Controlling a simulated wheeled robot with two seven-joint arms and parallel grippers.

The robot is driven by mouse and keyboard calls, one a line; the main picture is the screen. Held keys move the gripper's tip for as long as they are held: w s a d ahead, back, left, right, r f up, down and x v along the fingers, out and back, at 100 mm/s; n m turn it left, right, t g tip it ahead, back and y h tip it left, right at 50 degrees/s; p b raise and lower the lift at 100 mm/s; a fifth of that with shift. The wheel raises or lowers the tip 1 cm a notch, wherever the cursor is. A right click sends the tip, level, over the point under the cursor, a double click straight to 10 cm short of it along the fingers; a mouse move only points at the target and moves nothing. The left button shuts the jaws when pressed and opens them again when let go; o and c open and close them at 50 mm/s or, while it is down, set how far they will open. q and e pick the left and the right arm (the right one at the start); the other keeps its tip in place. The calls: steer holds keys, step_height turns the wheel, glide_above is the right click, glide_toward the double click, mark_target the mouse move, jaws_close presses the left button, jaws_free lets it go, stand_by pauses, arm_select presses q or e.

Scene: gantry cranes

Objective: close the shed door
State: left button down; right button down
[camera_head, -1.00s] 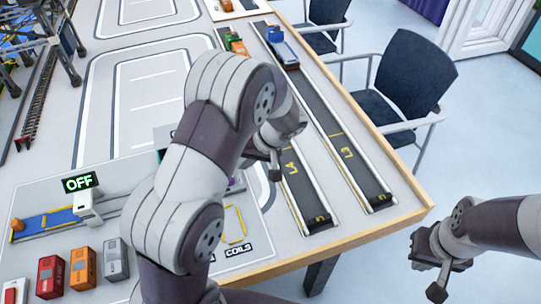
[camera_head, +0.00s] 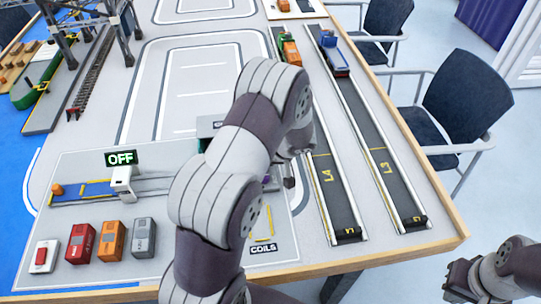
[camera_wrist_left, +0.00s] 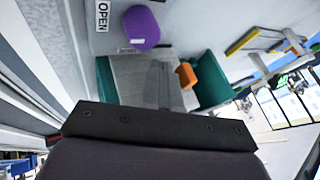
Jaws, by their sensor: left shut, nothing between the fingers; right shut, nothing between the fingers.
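A teal structure that looks like the shed (camera_head: 212,124) shows only in part behind my left arm in the head view. In the left wrist view, teal walls (camera_wrist_left: 213,82) stand beside a grey panel (camera_wrist_left: 135,78), with a small orange block (camera_wrist_left: 187,75) and a purple rounded piece (camera_wrist_left: 141,28) close by. I cannot tell which part is the door. An OPEN sign (camera_wrist_left: 102,14) shows there too. My left gripper (camera_head: 289,182) is shut and empty, low over the board near the shed, mostly hidden by its wrist. My right gripper (camera_head: 455,284) is shut and empty, beyond the table's right edge.
An OFF sign (camera_head: 121,158) stands by a small conveyor (camera_head: 75,193). Several coloured blocks, one red (camera_head: 81,243), line the front. Two truck lanes (camera_head: 372,160) run along the right. Chairs (camera_head: 455,108) stand beyond the table edge. A crane frame (camera_head: 90,22) is at the back left.

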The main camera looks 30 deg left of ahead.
arm_select(q)
steer(key=shift+s+a, duration=0.6)
steer(key=shift+s+a+f, duration=0.1)
steer(key=shift+a, duration=0.1)
steer(key=s+a+b, duration=0.2)
steer(key=a+b, duration=0.1)
steer(key=s+a+b, duration=0.3)
steer(key=shift+s+a+f, duration=0.1)
steer(key=shift+s+a, duration=0.45)
steer(key=shift+r, duration=0.25)
steer(key=shift+w, duration=0.1)
